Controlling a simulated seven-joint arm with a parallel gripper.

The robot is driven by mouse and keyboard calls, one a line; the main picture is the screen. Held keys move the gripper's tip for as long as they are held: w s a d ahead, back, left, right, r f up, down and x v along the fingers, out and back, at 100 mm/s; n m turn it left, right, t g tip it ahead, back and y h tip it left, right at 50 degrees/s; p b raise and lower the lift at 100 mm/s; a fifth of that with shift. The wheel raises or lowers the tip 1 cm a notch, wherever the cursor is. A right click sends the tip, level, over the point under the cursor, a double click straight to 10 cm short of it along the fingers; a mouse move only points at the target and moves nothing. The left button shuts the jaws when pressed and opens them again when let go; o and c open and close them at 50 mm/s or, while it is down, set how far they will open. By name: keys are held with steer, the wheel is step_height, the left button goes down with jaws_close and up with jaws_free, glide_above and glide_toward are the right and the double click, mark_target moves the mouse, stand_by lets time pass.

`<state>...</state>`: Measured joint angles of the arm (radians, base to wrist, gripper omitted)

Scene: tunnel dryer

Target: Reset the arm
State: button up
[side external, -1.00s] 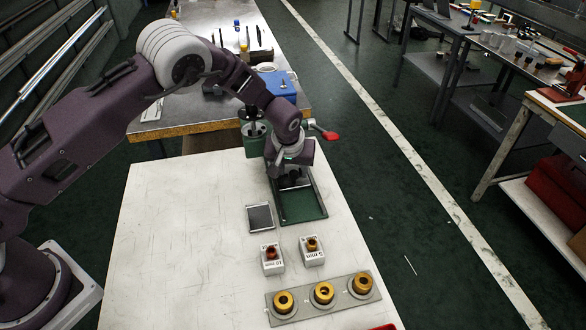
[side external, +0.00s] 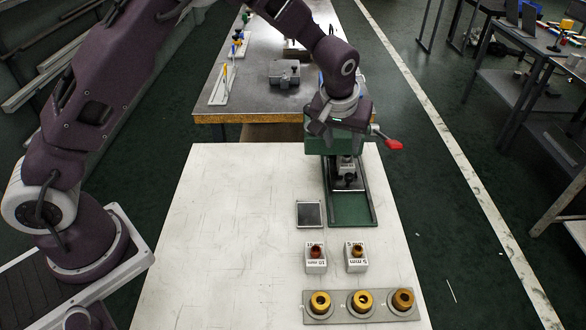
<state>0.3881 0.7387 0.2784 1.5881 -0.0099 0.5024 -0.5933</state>
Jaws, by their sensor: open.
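My gripper (side external: 320,122) is at the upper front of the green press (side external: 352,143), just below my wrist. It is open, and no object shows between its jaws; the fingertips are hard to make out against the press. The press has a red-ended lever (side external: 388,142) on its right side. I cannot tell whether my gripper touches the press.
A dark square pad (side external: 309,214) lies left of the tray. White blocks marked 10 mm (side external: 315,264) and 5 mm (side external: 356,264) stand in front. A grey plate (side external: 333,308) holds three gold rings. The white table's left side (side external: 230,230) is clear.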

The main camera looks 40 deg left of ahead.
steer(key=s+a+r+m+h, duration=0.1)
steer(key=s+a+r, duration=0.1)
steer(key=s+r, duration=0.65)
steer(key=s+a+r, duration=0.3)
steer(key=s+r, duration=0.4)
steer(key=r, duration=0.2)
steer(key=s+a+m+t, duration=0.1)
steer(key=s+a+m, duration=0.1)
steer(key=s, duration=1.8)
steer(key=shift+s+m, duration=0.25)
steer(key=shift+m, duration=0.45)
